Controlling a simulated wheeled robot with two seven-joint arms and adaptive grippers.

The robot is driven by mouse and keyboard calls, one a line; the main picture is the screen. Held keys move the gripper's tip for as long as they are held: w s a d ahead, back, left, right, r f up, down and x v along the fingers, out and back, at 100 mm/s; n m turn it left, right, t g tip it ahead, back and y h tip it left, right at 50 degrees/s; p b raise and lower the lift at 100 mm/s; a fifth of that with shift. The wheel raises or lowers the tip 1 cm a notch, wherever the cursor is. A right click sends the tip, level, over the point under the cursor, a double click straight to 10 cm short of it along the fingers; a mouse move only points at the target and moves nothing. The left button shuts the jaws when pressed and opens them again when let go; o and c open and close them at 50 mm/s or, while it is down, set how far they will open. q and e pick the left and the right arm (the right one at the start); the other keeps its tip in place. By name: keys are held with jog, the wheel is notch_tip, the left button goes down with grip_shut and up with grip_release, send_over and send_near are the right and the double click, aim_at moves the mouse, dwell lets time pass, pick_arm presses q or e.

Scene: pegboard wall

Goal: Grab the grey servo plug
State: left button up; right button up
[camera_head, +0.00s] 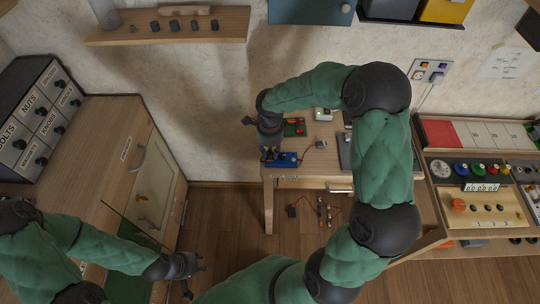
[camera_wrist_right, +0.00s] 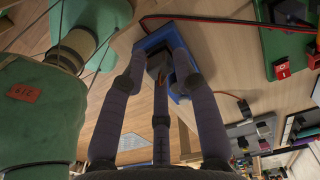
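A small dark grey block (camera_wrist_right: 157,62) with an orange wire shows in the right wrist view. It may be the grey servo plug. It sits at a blue board (camera_wrist_right: 150,38), which lies on the desk in the head view (camera_head: 284,160). My right gripper (camera_head: 272,153) is over the board's left end. In the right wrist view its fingers (camera_wrist_right: 158,68) are spread around the block, with gaps at the sides; contact cannot be told. In the head view the plug is hidden or too small to tell. My left gripper (camera_head: 194,277) hangs at the lower left, empty, its fingers apart.
A green board (camera_head: 294,127) with red parts lies behind the blue board on the desk (camera_head: 310,173). A red-and-black cable crosses the right wrist view. A wooden cabinet (camera_head: 100,140) stands left, and a sorting bench (camera_head: 480,205) right. Floor shows between cabinet and desk.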

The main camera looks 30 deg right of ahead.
jog(key=c, duration=0.3)
jog(key=shift+r, duration=0.15)
